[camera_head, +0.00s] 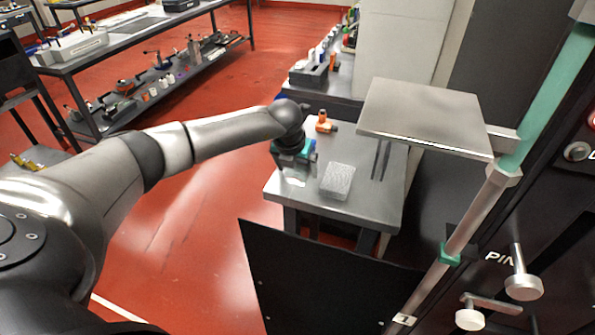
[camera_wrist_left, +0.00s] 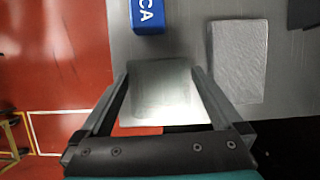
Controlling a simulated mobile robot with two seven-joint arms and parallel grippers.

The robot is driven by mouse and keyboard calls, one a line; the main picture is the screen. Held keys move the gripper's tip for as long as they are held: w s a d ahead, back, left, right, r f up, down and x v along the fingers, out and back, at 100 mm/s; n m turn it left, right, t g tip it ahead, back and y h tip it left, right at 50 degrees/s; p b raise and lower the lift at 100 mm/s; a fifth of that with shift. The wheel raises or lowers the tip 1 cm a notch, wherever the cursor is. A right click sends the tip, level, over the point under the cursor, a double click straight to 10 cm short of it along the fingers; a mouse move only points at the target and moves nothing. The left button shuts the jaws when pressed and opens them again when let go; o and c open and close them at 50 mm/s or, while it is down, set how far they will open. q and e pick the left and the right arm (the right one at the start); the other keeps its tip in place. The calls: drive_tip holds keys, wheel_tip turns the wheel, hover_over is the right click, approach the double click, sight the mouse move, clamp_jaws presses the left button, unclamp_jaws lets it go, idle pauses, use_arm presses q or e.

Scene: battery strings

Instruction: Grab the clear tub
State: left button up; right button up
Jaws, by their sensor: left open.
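The clear tub (camera_wrist_left: 165,98) shows in the left wrist view as a pale, shiny, see-through square at the near edge of the grey table. In the head view the tub (camera_head: 295,180) is small and partly hidden below my left gripper (camera_head: 293,168). My left gripper (camera_wrist_left: 162,78) is open, with one finger on each side of the tub. I cannot tell whether the fingers touch it. My right gripper is not in view.
A whitish textured block (camera_head: 338,181) lies right of the tub on the table (camera_head: 372,207). A blue item with white letters (camera_wrist_left: 148,14) lies beyond it. An orange-and-black item (camera_head: 325,124) stands further back. A metal plate (camera_head: 425,115) overhangs the right side.

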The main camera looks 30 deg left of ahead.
use_arm(q)
drive_tip(key=c, duration=1.3)
drive_tip(key=shift+c, duration=0.3)
drive_tip(key=shift+r, duration=0.15)
